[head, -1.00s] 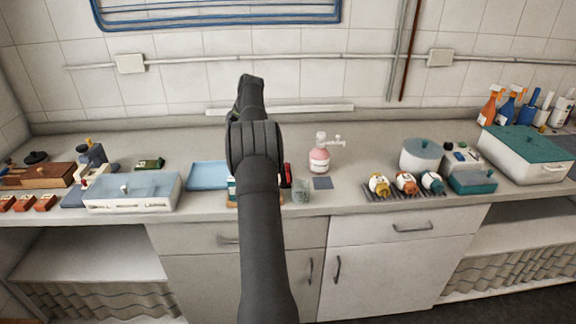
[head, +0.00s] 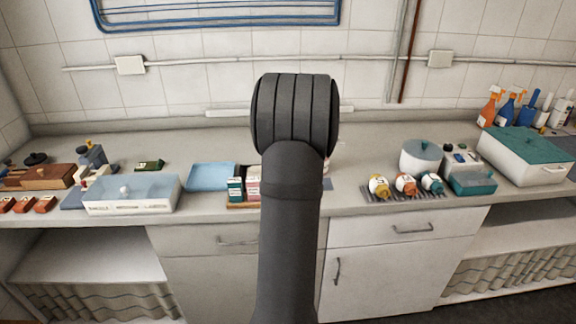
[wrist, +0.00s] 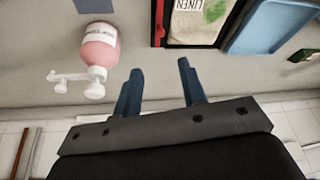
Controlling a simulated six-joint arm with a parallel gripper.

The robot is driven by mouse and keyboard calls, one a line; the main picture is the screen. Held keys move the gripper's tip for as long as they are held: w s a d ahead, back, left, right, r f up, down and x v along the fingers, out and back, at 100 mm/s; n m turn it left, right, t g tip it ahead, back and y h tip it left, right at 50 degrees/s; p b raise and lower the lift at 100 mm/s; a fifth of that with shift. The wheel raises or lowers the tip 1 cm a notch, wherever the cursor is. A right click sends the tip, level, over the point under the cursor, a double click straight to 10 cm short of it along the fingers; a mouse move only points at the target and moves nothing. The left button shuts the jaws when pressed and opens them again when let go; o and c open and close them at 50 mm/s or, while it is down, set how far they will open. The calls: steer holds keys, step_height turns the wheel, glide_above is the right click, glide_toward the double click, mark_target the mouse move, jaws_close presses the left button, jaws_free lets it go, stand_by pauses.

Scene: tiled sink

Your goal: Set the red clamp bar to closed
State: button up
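In the head view my own arm hides the gripper. A pink pump bottle (wrist: 99,45) is beside the left finger in the wrist view, apart from it.
A blue tray (head: 211,177) and small boxes (head: 236,190) lie left of my arm. A white case with a clear lid (head: 130,193) stands farther left. Several capped bottles (head: 405,184), a round pot (head: 421,157) and a teal-lidded bin (head: 525,158) stand to the right.

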steer(key=x, duration=1.3)
steer(key=shift+a+f, duration=0.1)
steer(key=shift+f, duration=0.25)
steer(key=shift+c, duration=0.2)
jaws_close()
